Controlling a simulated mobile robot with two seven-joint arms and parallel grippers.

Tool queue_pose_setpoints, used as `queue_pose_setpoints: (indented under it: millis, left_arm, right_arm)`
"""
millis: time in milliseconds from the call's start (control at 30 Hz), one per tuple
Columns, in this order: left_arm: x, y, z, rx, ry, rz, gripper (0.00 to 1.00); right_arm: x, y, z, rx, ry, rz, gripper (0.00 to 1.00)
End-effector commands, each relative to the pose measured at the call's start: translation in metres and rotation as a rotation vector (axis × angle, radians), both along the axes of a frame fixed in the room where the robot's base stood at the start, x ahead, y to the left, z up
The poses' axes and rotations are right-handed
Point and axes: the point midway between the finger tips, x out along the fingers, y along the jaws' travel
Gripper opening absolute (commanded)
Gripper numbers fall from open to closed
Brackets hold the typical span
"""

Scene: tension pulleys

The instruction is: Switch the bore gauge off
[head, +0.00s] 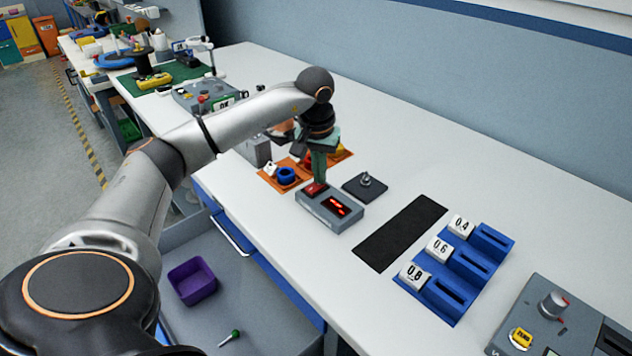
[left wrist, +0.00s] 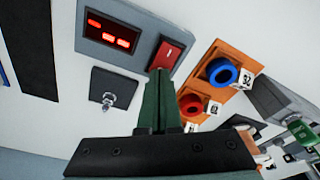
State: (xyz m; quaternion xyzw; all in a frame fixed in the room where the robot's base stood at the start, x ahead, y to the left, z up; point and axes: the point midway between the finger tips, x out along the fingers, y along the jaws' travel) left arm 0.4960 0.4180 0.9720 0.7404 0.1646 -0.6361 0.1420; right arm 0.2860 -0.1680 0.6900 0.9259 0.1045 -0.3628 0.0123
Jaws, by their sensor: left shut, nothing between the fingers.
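The bore gauge is a grey box (head: 319,207) on the white bench, with a lit red display (head: 337,206); it also shows at the top of the left wrist view (left wrist: 130,52). Its red rocker switch (left wrist: 168,54) is beside the display, at the box's edge. My left gripper (head: 318,181) points down over the box, with its green fingers closed together and empty. In the left wrist view the fingertips (left wrist: 162,74) are at the switch's near edge; I cannot tell whether they touch it. My right gripper is in neither view.
A dark square plate with a metal post (head: 365,186) lies beside the gauge. Orange holders with a blue ring (head: 287,175) stand behind it. A black mat (head: 400,233) and a blue block with numbered tags (head: 455,275) lie to the right.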

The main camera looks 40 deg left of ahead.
Motion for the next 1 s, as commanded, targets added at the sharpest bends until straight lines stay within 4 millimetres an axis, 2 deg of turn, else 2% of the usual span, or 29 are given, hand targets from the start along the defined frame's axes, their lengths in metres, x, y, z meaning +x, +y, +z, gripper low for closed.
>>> queue_pose_setpoints:
  millis: [167, 333, 1000]
  left_arm:
    - [-0.001, 0.0, -0.004, 0.001, 0.003, 0.0, 0.0]
    - [-0.001, 0.0, 0.001, 0.001, 0.004, 0.0, 0.0]
    - [0.0, 0.0, 0.055, 0.0, 0.001, 0.0, 0.0]
  right_arm:
    - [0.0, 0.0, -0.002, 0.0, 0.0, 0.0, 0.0]
    - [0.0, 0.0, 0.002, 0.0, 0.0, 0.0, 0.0]
    - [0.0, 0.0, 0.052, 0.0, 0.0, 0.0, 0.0]
